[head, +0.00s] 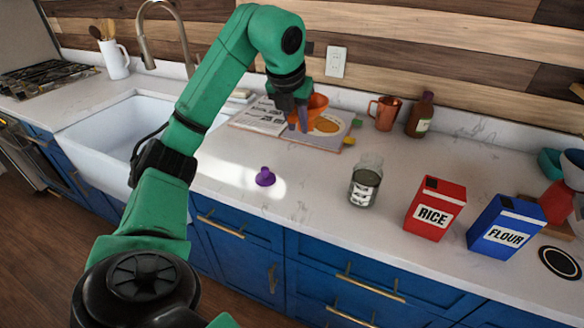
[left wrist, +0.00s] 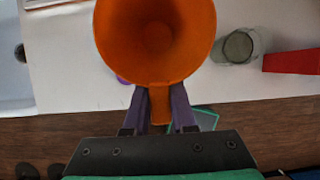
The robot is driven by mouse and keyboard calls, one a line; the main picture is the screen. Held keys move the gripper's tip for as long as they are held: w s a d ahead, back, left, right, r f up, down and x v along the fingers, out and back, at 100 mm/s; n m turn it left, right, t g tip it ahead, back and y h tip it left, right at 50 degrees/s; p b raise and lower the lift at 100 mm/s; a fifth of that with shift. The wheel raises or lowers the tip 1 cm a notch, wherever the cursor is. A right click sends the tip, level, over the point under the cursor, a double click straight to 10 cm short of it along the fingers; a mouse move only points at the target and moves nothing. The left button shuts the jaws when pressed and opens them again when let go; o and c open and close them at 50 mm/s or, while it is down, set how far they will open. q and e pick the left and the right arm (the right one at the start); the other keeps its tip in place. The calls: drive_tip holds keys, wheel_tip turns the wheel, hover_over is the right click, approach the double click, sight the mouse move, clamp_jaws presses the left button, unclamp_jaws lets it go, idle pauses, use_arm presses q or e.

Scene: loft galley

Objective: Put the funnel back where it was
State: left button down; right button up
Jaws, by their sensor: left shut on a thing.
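The orange funnel (head: 319,104) is at the back of the counter, in front of the open cookbook (head: 262,117) from this angle. My left gripper (head: 297,122) is shut on it. In the left wrist view, the two purple fingers (left wrist: 160,103) close on the tab at the rim of the funnel (left wrist: 155,45), and I look into its wide mouth. The funnel's lower end is hidden, so I cannot tell whether it touches the book. My right gripper is not in view.
A purple stopper-like piece (head: 265,177) and an open glass jar (head: 364,184) stand on the counter. The red rice box (head: 434,208) and blue flour box (head: 505,227) stand right. A copper mug (head: 384,113) and brown bottle (head: 420,115) are behind. The sink (head: 112,130) is left.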

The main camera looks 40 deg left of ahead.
use_arm(q)
drive_tip(key=f, duration=0.5)
drive_tip(key=d+f, duration=0.1)
drive_tip(key=f, duration=0.5)
drive_tip(key=f+b, duration=0.1)
drive_tip(key=f, duration=0.5)
drive_tip(key=shift+w+d, duration=0.25)
drive_tip(key=shift+w, duration=0.15)
drive_tip(key=shift+f, duration=0.15)
drive_tip(key=shift+a, duration=0.1)
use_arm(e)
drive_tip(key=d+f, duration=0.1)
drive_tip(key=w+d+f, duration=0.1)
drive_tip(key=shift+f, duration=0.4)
use_arm(q)
drive_tip(key=shift+f+b, duration=0.2)
drive_tip(key=shift+b, duration=0.15)
drive_tip(key=c, duration=0.8)
unclamp_jaws()
drive_tip(key=shift+r, duration=0.1)
drive_tip(key=shift+c, duration=0.2)
drive_tip(key=shift+o, duration=0.5)
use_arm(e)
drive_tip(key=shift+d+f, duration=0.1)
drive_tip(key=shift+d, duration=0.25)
